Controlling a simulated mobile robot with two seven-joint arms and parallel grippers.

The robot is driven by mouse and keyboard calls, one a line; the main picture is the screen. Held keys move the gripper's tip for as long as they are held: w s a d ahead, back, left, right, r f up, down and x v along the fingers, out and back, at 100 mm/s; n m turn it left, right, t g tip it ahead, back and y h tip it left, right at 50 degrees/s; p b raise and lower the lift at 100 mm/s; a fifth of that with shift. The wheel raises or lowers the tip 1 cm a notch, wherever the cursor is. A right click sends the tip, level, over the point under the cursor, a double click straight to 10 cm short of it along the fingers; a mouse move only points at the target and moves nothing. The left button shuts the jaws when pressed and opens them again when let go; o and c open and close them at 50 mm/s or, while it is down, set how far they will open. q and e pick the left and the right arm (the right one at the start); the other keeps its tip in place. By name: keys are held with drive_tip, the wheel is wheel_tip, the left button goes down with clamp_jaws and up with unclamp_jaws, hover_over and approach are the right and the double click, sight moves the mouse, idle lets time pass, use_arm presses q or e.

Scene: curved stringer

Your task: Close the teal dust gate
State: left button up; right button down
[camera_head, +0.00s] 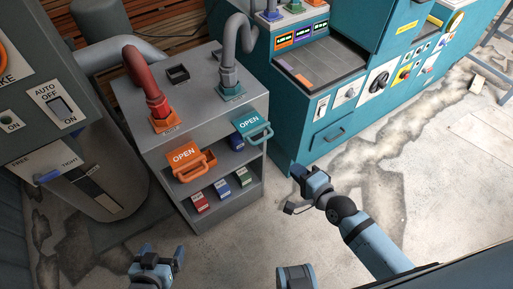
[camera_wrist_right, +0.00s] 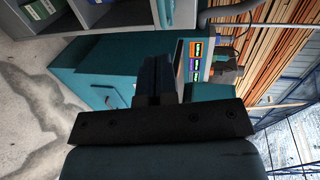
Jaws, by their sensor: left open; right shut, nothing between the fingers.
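The teal dust gate (camera_head: 247,122) sticks out of the front of the grey cabinet (camera_head: 205,110), on the right. Its plate reads OPEN and it has a teal loop handle (camera_head: 262,134). My right gripper (camera_head: 297,188) is shut and empty, below and to the right of the gate, clear of it. The shut fingers also show in the right wrist view (camera_wrist_right: 156,80), in front of a teal machine side. My left gripper (camera_head: 157,258) is open and empty, low over the floor in front of the cabinet, far from the teal gate.
An orange gate (camera_head: 184,156) marked OPEN also sticks out, left of the teal one. A teal machine (camera_head: 310,125) stands close on the right. The floor in front is clear.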

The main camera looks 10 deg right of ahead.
drive_tip(key=w, duration=0.1)
approach(255, 128)
drive_tip(key=shift+w+a+f, duration=0.1)
drive_tip(key=shift+w+f, duration=0.1)
drive_tip(key=shift+f, duration=0.35)
drive_tip(key=shift+w+a+f, duration=0.1)
drive_tip(key=shift+w+f, duration=0.05)
drive_tip(key=shift+f, duration=0.35)
drive_tip(key=shift+x, duration=0.8)
drive_tip(key=shift+f, duration=0.1)
drive_tip(key=x, duration=0.3)
drive_tip(key=r+b+x, duration=0.1)
drive_tip(key=x, duration=0.3)
drive_tip(key=shift+w+r, duration=0.15)
drive_tip(key=shift+w, duration=0.15)
drive_tip(key=shift+w+r, duration=0.1)
drive_tip(key=shift+r, duration=0.2)
drive_tip(key=shift+r, duration=0.1)
